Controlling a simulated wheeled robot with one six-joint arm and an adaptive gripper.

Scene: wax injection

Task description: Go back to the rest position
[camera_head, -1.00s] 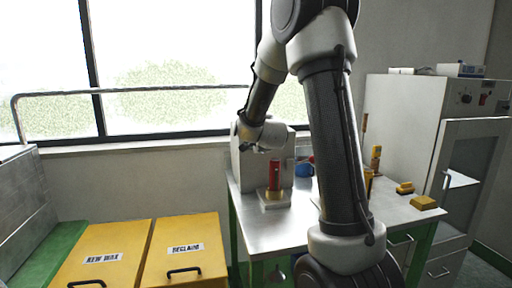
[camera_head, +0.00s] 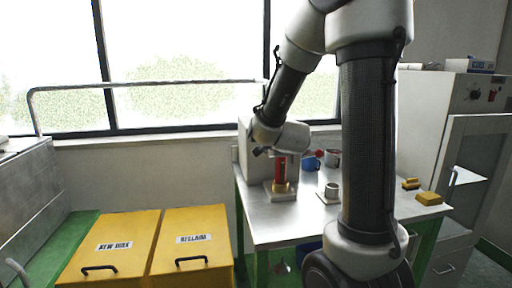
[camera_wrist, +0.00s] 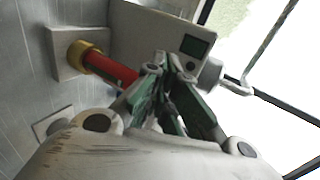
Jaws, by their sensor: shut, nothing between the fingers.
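My gripper (camera_wrist: 165,62) fills the middle of the wrist view, its green-edged fingers closed together with nothing between them. In the head view my wrist is above and left of the red cylinder (camera_head: 281,172), and the fingertips are too small to make out there. The red cylinder stands upright on a brass-coloured foot and a pale square base on the metal table (camera_head: 258,228). In the wrist view the red cylinder (camera_wrist: 112,68) lies left of the fingers; I cannot tell the gap.
A grey box-shaped machine (camera_head: 245,158) stands behind the cylinder. A blue cup (camera_head: 311,164), a small grey cup on a plate (camera_head: 332,191) and yellow blocks (camera_head: 428,198) are on the table. Yellow bins (camera_head: 190,245) stand left; a grey cabinet (camera_head: 440,110) stands right.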

